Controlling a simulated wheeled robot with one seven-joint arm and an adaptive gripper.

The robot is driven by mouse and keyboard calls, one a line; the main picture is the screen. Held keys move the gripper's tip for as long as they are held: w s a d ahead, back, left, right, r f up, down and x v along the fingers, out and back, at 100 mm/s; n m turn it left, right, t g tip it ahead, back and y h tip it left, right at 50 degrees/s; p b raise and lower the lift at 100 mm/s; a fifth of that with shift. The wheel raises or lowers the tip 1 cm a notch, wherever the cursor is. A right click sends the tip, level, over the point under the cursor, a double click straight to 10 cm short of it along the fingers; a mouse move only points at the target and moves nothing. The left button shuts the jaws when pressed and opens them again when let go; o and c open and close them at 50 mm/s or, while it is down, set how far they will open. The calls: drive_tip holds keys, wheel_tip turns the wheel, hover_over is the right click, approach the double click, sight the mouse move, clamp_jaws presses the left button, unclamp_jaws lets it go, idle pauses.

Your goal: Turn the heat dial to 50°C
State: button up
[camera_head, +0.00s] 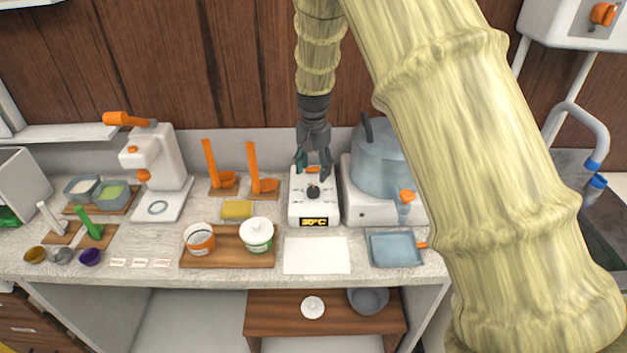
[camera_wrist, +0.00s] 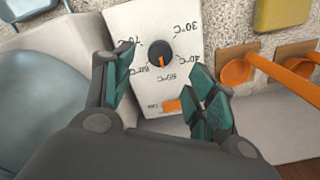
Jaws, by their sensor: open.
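The white heat unit (camera_head: 302,207) stands on the counter, its dark dial (camera_head: 313,192) on the top face. Its front display (camera_head: 314,222) is lit orange and looks like 30°C, though the first digit is hard to read. In the wrist view the dial (camera_wrist: 160,54) shows an orange pointer mark toward the bottom of the picture, with temperature labels around it, some unclear. An orange switch (camera_wrist: 172,106) sits on the same face. My gripper (camera_head: 314,165) is above the unit's back part, open and empty. In the wrist view its fingers (camera_wrist: 166,80) are apart, not touching the dial.
A large pot (camera_head: 380,165) on a white base stands close to the unit's right. Orange ladles (camera_head: 262,184) on wooden rests and a yellow sponge (camera_head: 237,210) are at its left. A white sheet (camera_head: 316,255) and a blue tray (camera_head: 394,249) lie in front.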

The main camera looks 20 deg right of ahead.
wheel_tip(320, 180, up, 4)
drive_tip(key=shift+r, duration=0.25)
